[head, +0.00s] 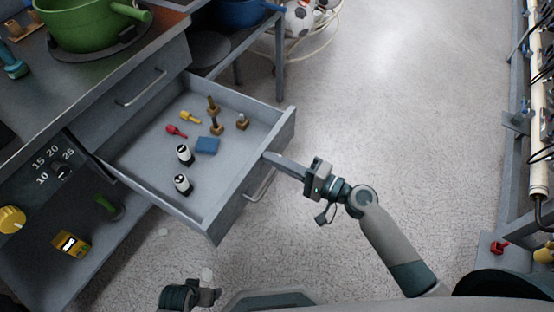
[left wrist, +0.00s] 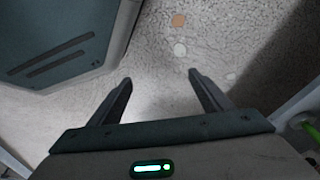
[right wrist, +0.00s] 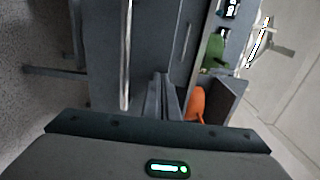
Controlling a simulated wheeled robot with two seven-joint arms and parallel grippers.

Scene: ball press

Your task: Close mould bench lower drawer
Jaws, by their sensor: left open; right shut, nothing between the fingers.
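The lower drawer (head: 225,211) of the mould bench is pulled out, its front facing right. Its bar handle (head: 262,184) is on the outer face and also shows in the right wrist view (right wrist: 126,55). My right gripper (head: 268,157) is shut and empty, its fingertips at the outer side of the drawer front near its top edge. I cannot tell whether they touch. In the right wrist view the shut fingers (right wrist: 165,90) point at the grey front. My left gripper (head: 212,296) is low in the head view; its open fingers (left wrist: 160,88) are over bare floor.
The drawer holds a blue block (head: 207,145), two white-and-black canisters, and several small red, yellow and brown pieces. The upper drawer (head: 143,92) is shut above it. A green pot (head: 85,25) stands on the bench. The floor (head: 400,120) to the right is clear.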

